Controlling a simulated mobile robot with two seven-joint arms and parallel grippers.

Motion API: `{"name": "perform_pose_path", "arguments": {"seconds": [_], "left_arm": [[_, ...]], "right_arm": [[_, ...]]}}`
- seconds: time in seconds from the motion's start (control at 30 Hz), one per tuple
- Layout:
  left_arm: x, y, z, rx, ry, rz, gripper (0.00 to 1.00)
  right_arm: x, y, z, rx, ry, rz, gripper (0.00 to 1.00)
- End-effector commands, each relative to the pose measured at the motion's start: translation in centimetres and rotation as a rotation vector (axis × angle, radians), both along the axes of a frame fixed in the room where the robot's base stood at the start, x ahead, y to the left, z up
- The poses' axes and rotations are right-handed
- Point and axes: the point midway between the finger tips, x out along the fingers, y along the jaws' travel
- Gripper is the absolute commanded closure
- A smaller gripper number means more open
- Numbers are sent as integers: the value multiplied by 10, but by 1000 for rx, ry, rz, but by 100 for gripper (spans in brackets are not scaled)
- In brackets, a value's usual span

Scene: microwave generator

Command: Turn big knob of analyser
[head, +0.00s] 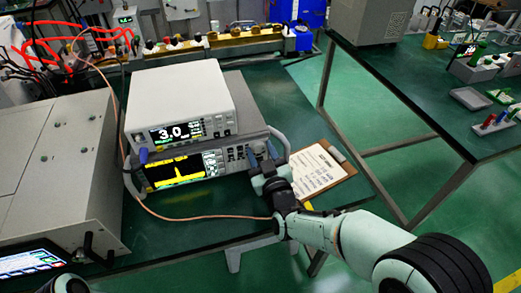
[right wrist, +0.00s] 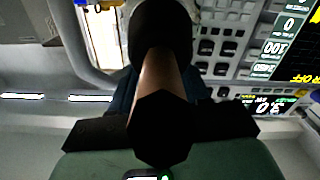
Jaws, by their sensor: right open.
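The analyser (head: 180,172) is the lower instrument of a stack on the green table, with a yellow trace on its lit screen. My right gripper (head: 262,155) is at the right end of its front panel, fingers pointing at the panel. In the right wrist view, a big dark round knob (right wrist: 160,25) shows beyond the open right gripper (right wrist: 160,125). A brown cylinder with a black end overlaps it; I cannot tell what that is, nor whether the fingers touch the knob. My left gripper (head: 92,256) seems partly visible at the lower left; its state is unclear.
A white instrument (head: 180,100) reading 3.0 sits on the analyser. A copper-coloured cable (head: 160,212) loops in front towards my right wrist. A clipboard (head: 322,170) lies to the right. A large grey cabinet (head: 45,185) stands at left.

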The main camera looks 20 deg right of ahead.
Motion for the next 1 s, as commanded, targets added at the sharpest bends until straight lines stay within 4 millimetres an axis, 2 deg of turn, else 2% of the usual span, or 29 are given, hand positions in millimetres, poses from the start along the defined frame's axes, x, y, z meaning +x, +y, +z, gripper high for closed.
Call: {"name": "perform_pose_path", "arguments": {"seconds": [0.07, 0.1, 0.2, 0.4, 0.8, 1.0], "left_arm": [[0, 0, 0, 0, 0, 0, 57], [0, 0, 0, 0, 0, 0, 57], [0, 0, 0, 0, 0, 0, 57], [1, 1, -1, 1, -4, 1, 57], [22, 11, -17, 28, -57, 24, 57], [23, 12, -16, 30, -61, 25, 57]], "right_arm": [[0, 0, 0, 0, 0, 0, 54], [0, 0, 0, 0, 0, 0, 67], [0, 0, 0, 0, 0, 0, 96], [0, -1, -1, 32, 2, -1, 95], [1, -2, -2, 334, 12, -2, 95], [0, -1, 0, 352, 13, -1, 95]]}}
